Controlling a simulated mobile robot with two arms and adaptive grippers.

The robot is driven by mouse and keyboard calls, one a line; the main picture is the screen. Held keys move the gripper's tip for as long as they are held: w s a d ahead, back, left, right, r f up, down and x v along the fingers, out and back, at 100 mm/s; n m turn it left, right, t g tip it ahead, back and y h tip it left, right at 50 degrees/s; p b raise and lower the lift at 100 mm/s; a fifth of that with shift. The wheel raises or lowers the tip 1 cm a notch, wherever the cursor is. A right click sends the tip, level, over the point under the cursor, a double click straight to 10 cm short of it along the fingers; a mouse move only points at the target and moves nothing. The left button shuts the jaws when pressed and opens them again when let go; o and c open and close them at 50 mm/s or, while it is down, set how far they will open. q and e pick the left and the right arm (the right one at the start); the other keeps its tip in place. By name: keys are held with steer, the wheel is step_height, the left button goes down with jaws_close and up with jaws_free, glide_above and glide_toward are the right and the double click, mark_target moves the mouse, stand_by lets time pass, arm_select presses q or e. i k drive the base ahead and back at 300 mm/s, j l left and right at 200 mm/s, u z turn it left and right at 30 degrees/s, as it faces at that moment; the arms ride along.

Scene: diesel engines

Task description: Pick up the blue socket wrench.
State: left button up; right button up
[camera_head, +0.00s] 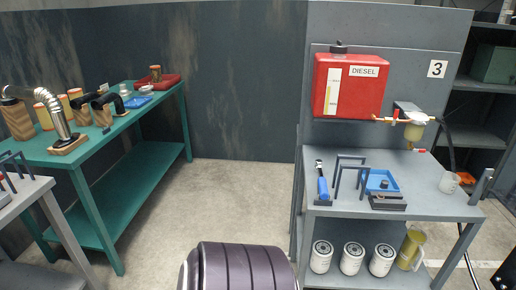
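The blue socket wrench (323,188) is at the left front of the grey bench (440,203) on the right. Its blue handle points toward me and its metal head is at the far end. A small dark block is at the near end of the handle; I cannot tell whether the wrench lies flat or rests in a holder. Neither of my grippers can be made out in the head view, and nothing touches the wrench.
Beside the wrench are a dark wire frame (337,177) and a blue tray (391,177). A red diesel tank (362,88) hangs behind. White filters (321,257) and a yellowish jug (411,247) are on the lower shelf. A green bench (88,158) stands left; open floor lies between.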

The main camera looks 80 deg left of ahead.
mark_target(324, 188)
steer(key=u, duration=2.05)
